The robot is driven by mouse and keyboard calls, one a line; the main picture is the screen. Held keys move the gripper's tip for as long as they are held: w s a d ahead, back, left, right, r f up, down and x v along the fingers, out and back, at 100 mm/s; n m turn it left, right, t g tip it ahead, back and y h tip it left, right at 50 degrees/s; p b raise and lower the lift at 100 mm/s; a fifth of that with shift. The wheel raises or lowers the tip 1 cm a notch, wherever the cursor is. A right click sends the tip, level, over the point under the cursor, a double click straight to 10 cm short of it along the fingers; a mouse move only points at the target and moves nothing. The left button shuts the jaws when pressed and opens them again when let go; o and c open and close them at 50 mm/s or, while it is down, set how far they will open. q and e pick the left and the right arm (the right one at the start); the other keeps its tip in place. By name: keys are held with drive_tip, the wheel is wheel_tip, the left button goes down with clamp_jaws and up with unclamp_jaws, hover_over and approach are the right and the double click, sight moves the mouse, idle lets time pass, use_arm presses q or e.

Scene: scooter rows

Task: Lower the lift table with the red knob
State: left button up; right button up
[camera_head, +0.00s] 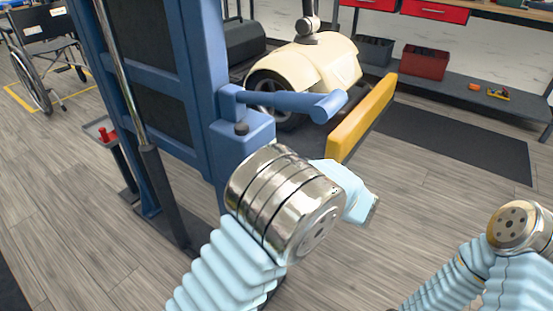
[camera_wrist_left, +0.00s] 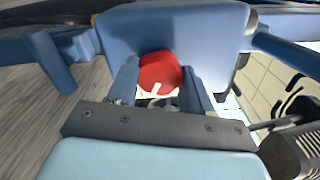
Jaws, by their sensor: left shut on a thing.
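In the left wrist view a round red knob (camera_wrist_left: 160,72) sits against a blue housing (camera_wrist_left: 205,25). The two fingers of my left gripper (camera_wrist_left: 158,88) are on either side of it, shut on it. In the head view my left wrist covers this gripper and the knob. The blue lift frame (camera_head: 192,75) stands upright in front of me, with a blue box (camera_head: 240,137) and a blue arm (camera_head: 290,103) on its side. I cannot make out the lift table's height. My right gripper is out of view; only part of that arm shows at lower right.
A yellow bar (camera_head: 362,115) slants out right of the frame. A cream scooter (camera_head: 318,62) stands behind. A wheelchair (camera_head: 45,50) is at far left, and a small red object (camera_head: 103,134) sits on a grey tray. A shelf with a red bin (camera_head: 425,62) is at back right.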

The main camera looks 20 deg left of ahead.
use_arm(q)
drive_tip(key=shift+m+p, duration=0.8)
drive_tip(key=shift+m, duration=0.2)
drive_tip(key=shift+f, duration=0.1)
drive_tip(key=o, duration=1)
drive_tip(key=shift+o, duration=0.2)
drive_tip(key=b+v, duration=0.1)
drive_tip(key=v, duration=1.3)
